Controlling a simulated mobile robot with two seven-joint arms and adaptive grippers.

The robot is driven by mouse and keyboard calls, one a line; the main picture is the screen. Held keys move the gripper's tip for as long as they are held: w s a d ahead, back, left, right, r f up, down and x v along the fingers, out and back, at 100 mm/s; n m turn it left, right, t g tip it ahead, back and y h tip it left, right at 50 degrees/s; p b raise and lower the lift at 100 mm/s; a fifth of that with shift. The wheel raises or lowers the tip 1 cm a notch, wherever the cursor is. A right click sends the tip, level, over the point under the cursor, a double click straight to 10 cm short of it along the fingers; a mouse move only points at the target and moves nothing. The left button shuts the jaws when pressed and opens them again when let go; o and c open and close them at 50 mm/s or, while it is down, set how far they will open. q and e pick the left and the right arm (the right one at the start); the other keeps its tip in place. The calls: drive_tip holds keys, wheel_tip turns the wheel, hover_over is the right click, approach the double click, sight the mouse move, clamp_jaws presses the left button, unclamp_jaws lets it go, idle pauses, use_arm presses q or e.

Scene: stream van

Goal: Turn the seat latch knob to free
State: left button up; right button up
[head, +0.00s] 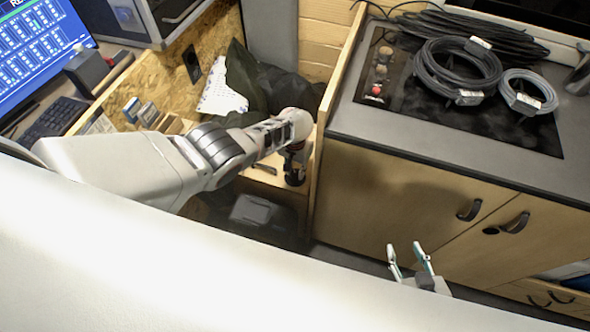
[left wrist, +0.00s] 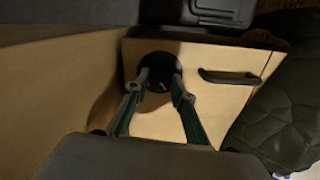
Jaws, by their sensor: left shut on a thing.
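The seat latch knob (left wrist: 157,66) is a round black knob on a light wooden panel, in the upper middle of the left wrist view. My left gripper (left wrist: 160,84) has its two fingers on either side of the knob, closed on it. In the head view my left gripper (head: 295,166) points down into the narrow space by the wooden partition, and the knob cannot be made out there. The knob's turned position is too dark to read. My right gripper (head: 408,262) is open and empty, in front of the cabinet doors.
A black bar handle (left wrist: 230,77) sits on the panel right of the knob. A dark quilted cloth (left wrist: 288,112) hangs at the right. In the head view, a counter (head: 350,118) with coiled cables (head: 458,70) stands right of the partition. A desk with a monitor (head: 40,50) is at left.

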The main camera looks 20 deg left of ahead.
use_arm(q)
drive_tip(key=shift+s+f+n, duration=0.1)
drive_tip(key=shift+s+n, duration=0.1)
drive_tip(key=shift+n, duration=0.4)
drive_tip(key=o, duration=1.1)
drive_tip(key=shift+w, duration=0.1)
drive_tip(key=shift+w, duration=0.1)
